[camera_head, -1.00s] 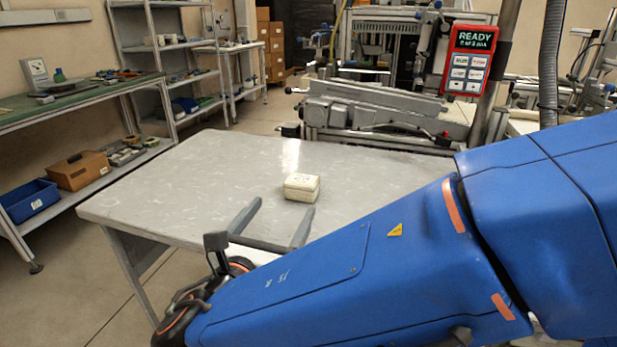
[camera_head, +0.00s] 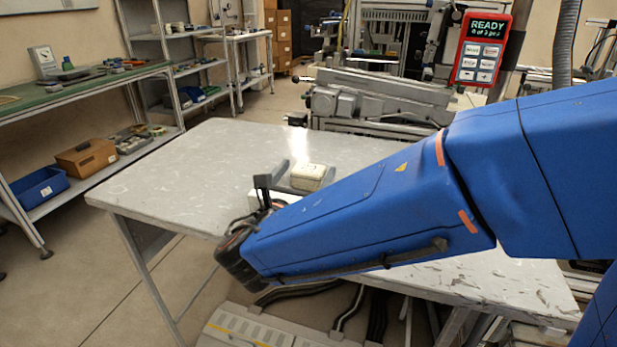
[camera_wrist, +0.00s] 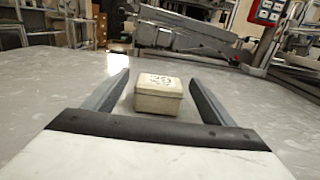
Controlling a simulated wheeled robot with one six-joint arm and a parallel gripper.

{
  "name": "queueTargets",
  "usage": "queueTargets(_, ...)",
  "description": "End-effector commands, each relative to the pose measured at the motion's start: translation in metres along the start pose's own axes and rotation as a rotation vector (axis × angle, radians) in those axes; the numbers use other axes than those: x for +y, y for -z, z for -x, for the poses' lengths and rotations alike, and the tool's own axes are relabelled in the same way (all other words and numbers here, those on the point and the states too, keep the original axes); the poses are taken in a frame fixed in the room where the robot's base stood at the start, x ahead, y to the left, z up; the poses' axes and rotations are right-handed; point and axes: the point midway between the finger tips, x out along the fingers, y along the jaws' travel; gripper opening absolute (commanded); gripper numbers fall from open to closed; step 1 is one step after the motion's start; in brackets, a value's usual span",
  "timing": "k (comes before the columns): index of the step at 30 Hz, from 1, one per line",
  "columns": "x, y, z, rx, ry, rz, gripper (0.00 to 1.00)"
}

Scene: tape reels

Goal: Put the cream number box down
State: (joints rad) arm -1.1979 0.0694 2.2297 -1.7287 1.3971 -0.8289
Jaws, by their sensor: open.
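The cream number box (camera_wrist: 158,97) sits upright on the grey table and shows dark digits on its lid in the wrist view. In the head view the same box (camera_head: 310,176) is partly hidden behind my blue arm. My gripper (camera_wrist: 161,84) is open, with one finger on each side of the box. A gap shows between the box and each finger in the wrist view. In the head view my gripper (camera_head: 287,172) is low over the table, and my arm hides part of it.
The grey table (camera_head: 180,170) is clear around the box. A red-framed panel (camera_head: 480,48) stands at the back right, near a grey machine (camera_head: 380,95). A green-topped bench (camera_head: 85,80) stands at the left, with a blue bin (camera_head: 40,188) and a brown box (camera_head: 87,158) below.

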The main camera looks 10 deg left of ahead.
Motion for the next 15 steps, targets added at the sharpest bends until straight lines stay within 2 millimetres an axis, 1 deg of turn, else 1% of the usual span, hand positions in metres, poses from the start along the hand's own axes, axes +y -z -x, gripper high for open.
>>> queueTargets(5,-0.001,0.000,-0.010,0.001,0.002,0.000,0.78)
queueTargets(12,-0.001,0.000,-0.043,0.001,0.003,0.000,0.78)
queueTargets(15,0.000,0.000,-0.053,0.000,0.002,0.000,0.78)
